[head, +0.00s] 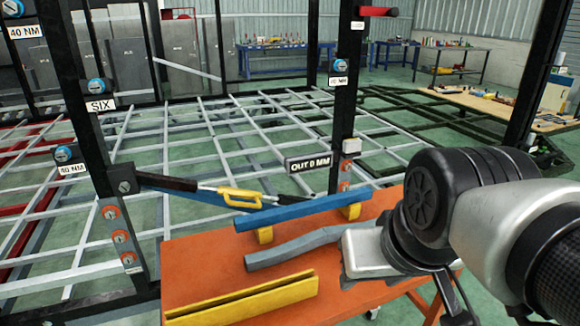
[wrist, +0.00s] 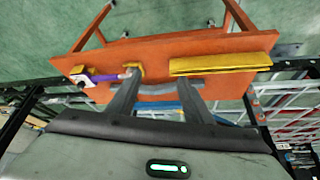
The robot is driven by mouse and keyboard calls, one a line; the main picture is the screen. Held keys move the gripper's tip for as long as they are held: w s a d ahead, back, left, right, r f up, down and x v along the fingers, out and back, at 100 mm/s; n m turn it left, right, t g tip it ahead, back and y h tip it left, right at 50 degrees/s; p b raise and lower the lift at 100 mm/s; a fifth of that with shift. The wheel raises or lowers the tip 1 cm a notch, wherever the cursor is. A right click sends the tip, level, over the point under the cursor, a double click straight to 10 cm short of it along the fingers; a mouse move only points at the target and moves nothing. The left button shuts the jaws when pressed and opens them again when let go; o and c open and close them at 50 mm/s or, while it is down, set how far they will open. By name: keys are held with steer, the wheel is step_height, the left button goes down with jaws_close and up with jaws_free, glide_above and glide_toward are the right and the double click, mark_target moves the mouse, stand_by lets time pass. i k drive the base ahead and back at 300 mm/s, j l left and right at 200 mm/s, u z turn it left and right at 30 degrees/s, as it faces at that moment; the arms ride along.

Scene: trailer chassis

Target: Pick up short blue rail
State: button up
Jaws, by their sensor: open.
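The short blue rail (head: 300,213) lies across two yellow blocks (head: 265,235) near the far edge of the orange table. In the wrist view a blue strip (wrist: 165,104) shows between my fingers, largely cut off by my gripper's body. My gripper (wrist: 158,78) is open, with its two dark fingers apart and nothing held between them. It is above the table; a bent grey rail (head: 310,246) crosses behind the fingers in the wrist view. In the head view my arm hides the fingertips and the right part of the table.
A yellow channel (head: 245,300) lies along the table's (head: 205,262) near edge. In the wrist view a purple piece (wrist: 105,77) lies by yellow blocks. A black post (head: 343,100) and a yellow-handled tool (head: 238,196) stand close beyond the table. A grey chassis frame (head: 230,130) spreads behind.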

mark_target(245, 223)
steer(key=u, duration=2.1)
steer(key=z, duration=0.95)
steer(key=k+j+z, duration=0.1)
steer(key=z, duration=0.25)
steer(key=k+z, duration=0.1)
steer(key=z, duration=0.25)
steer(key=k+z, duration=0.1)
steer(key=z, duration=0.25)
steer(key=i, duration=0.35)
steer(key=i+l+u, duration=0.25)
steer(key=l, duration=0.15)
steer(key=l+u, duration=0.25)
steer(key=i+l, duration=0.05)
steer(key=l, duration=0.05)
